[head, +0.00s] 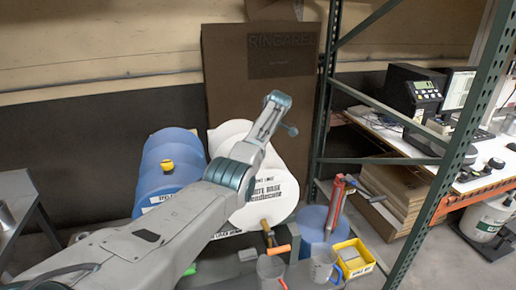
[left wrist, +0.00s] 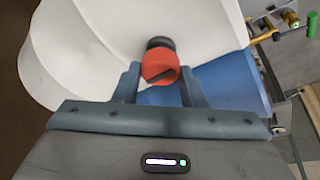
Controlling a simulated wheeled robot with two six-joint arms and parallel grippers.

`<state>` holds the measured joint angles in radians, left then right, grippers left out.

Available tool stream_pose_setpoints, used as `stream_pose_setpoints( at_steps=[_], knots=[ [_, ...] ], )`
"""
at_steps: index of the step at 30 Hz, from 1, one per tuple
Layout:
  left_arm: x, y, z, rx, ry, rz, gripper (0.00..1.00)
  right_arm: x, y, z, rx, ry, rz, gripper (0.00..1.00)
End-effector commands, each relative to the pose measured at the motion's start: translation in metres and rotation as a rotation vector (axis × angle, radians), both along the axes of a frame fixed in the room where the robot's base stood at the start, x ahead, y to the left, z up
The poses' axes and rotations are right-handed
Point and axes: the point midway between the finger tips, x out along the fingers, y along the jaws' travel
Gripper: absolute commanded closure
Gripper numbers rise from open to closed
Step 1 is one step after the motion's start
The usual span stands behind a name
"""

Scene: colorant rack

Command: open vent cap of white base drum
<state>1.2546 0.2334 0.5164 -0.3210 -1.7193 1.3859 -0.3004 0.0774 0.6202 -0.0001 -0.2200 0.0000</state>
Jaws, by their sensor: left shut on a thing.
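The white base drum (head: 285,185) lies on its side beside the blue drum, with black lettering on its front. In the left wrist view its white wall (left wrist: 95,50) fills the upper part. My left gripper (left wrist: 160,82) is shut on the red vent cap (left wrist: 158,63), one finger on each side. A dark collar (left wrist: 160,42) shows just beyond the cap. In the head view my left arm crosses in front of the white drum, and the cap and fingertips cannot be made out. My right gripper is not in view.
A blue drum (head: 165,160) with a yellow cap (head: 167,166) lies left of the white one. A tap with an orange handle (head: 279,249) sits below. Clear jugs (head: 322,266) and a yellow bin (head: 352,258) stand in front. A green rack post (head: 455,150) rises right.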

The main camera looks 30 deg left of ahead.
Motion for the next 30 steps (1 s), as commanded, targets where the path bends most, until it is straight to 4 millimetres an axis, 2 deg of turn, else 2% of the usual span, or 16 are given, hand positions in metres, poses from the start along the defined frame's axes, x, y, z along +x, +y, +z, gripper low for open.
stream_pose_setpoints(
  at_steps=[10, 11, 13, 14, 23, 26, 30],
  knots=[
    [0.001, 0.0, 0.001, 0.0, -0.003, 0.002, 0.86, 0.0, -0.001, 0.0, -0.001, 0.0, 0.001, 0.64],
    [0.001, 0.0, 0.001, 0.0, -0.003, 0.001, 0.57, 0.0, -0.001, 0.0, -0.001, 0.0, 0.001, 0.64],
    [0.0, 0.0, 0.001, 0.0, -0.003, 0.001, 0.43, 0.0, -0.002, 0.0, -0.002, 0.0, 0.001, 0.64],
    [0.0, 0.0, 0.001, 0.0, -0.002, 0.001, 0.41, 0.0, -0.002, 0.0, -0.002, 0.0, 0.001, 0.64],
    [0.0, -0.001, 0.002, 0.0, -0.001, 0.001, 0.41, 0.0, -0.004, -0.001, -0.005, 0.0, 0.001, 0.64],
    [0.002, -0.004, 0.009, 0.0, -0.004, -0.001, 0.41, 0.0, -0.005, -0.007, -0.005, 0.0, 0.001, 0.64],
    [0.003, -0.014, 0.03, 0.001, -0.006, 0.0, 0.41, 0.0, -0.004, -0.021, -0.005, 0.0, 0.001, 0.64]
  ],
)
